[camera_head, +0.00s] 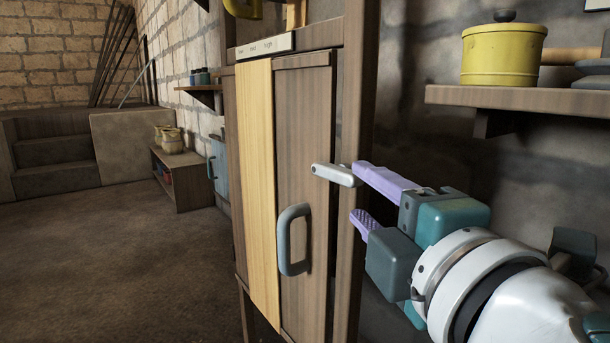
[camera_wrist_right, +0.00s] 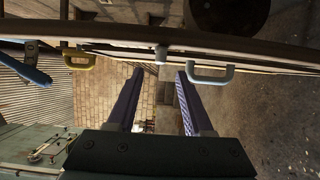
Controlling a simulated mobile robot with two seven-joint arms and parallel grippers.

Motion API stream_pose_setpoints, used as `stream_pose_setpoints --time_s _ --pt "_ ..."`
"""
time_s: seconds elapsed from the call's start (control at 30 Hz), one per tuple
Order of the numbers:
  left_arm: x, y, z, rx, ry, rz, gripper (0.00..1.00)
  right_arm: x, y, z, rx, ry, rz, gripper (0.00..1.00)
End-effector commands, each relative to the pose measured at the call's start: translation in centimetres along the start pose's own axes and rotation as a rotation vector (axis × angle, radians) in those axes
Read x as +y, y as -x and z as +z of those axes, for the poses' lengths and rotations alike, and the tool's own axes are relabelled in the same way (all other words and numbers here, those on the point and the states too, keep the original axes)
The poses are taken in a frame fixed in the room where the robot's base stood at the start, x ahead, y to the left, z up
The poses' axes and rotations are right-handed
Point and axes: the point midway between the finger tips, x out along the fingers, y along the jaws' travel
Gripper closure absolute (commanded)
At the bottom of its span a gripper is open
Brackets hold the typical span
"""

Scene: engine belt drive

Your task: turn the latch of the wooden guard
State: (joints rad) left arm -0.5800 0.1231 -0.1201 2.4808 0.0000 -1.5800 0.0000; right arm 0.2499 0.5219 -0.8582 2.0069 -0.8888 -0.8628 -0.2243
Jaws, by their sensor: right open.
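The wooden guard (camera_head: 305,150) is an upright brown door with a paler plank on its left; it looks shut. A grey loop handle (camera_head: 294,240) is on its front, and shows in the wrist view (camera_wrist_right: 211,77). The latch (camera_head: 337,175) is a short pale grey bar at the guard's right edge, lying roughly level. My right gripper (camera_head: 358,193) is open, its purple fingers pointing at the guard's edge. The upper fingertip is close to the latch's right end; I cannot tell if they touch. In the wrist view a grey piece, apparently the latch (camera_wrist_right: 161,54), shows between and beyond the fingertips. My left gripper is not in view.
A wooden shelf (camera_head: 530,100) with a yellow pot (camera_head: 502,55) stands above my right arm. A label strip (camera_head: 265,47) is above the guard. A low bench (camera_head: 185,180) with jars is farther back left. The floor left of the guard is clear.

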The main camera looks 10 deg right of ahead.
Motion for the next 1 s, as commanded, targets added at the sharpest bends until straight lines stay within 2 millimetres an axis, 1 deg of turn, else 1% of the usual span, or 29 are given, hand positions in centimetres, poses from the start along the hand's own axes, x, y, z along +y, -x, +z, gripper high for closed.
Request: stream_pose_setpoints --time_s 0.03,0.1,0.2,0.33,0.5,0.73,0.77,1.0 --pt "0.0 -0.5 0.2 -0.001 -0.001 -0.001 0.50 -0.2 -1.1 0.0 -0.001 0.002 0.004 0.49" --pt "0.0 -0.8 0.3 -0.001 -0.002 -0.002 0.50 -0.1 -2.4 0.0 -0.001 0.002 0.004 0.49" --pt "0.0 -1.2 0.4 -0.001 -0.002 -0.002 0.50 -0.2 -4.2 0.0 0.000 0.001 0.002 0.49" --pt "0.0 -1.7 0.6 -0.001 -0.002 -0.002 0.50 -0.2 -5.9 0.0 0.000 0.001 0.000 0.49" --pt "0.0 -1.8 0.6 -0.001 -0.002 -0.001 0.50 -0.1 -6.8 0.0 0.001 0.000 -0.001 0.49" --pt "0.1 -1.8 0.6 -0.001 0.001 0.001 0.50 -0.1 -6.9 0.0 0.001 0.000 -0.002 0.49" --pt "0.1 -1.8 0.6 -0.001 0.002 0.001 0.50 -0.1 -6.9 0.0 0.001 0.000 -0.002 0.50" --pt "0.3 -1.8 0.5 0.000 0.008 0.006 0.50 -0.1 -6.9 0.0 0.000 0.000 -0.002 0.77"
